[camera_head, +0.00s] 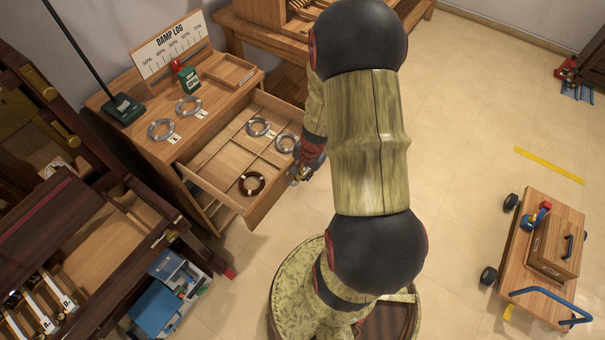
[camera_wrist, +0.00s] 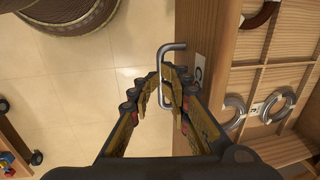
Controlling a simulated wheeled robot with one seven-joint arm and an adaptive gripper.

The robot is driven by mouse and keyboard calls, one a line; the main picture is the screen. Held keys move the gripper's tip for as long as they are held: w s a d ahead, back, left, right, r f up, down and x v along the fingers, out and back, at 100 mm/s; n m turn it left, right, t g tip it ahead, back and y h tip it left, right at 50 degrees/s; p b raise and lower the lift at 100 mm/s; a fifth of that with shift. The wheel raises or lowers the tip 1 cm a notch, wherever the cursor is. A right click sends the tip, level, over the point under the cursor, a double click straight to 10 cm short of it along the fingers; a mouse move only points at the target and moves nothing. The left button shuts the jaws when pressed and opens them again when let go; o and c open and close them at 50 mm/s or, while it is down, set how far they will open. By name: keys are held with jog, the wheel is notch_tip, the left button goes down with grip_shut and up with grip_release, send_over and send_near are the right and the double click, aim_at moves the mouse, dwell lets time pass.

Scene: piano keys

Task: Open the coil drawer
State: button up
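The coil drawer (camera_head: 222,190) is pulled well out of the wooden cabinet (camera_head: 205,125). Its divided inside holds two grey coils (camera_head: 258,127) (camera_head: 287,142) and a dark red coil (camera_head: 252,184). My gripper (camera_head: 300,172) is at the drawer's front. In the wrist view, the drawer front (camera_wrist: 205,35) carries a bent metal handle (camera_wrist: 172,47). The fingers of my gripper (camera_wrist: 163,78) close in on both sides of the handle's bar. The fingers hide part of the handle. The dark red coil (camera_wrist: 262,14) and a grey coil (camera_wrist: 280,104) also show there.
Two more coils (camera_head: 161,130) (camera_head: 188,105) lie on the cabinet top before the damp log sign (camera_head: 170,45). A dark wooden piano frame (camera_head: 95,215) and a blue toolbox (camera_head: 160,300) stand left. A wooden cart (camera_head: 545,255) stands right. Open floor lies between.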

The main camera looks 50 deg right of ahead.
notch_tip(320, 180, up, 12)
jog(key=s, duration=0.2)
jog(key=shift+d, duration=0.15)
dwell(0.4)
jog(key=shift+f, duration=0.1)
dwell(0.4)
jog(key=s+a+r+n+t+p, duration=0.1)
jog(key=s+a+r+n, duration=0.1)
jog(key=a+r+n, duration=0.6)
jog(key=s+a+r+n+t, duration=0.1)
jog(key=a+r+n, duration=0.7)
jog(key=a+r, duration=0.8)
notch_tip(320, 180, up, 3)
jog(key=shift+s+f+t+p, duration=0.1)
jog(key=shift+s+t+p, duration=0.25)
jog(key=shift+t, duration=0.45)
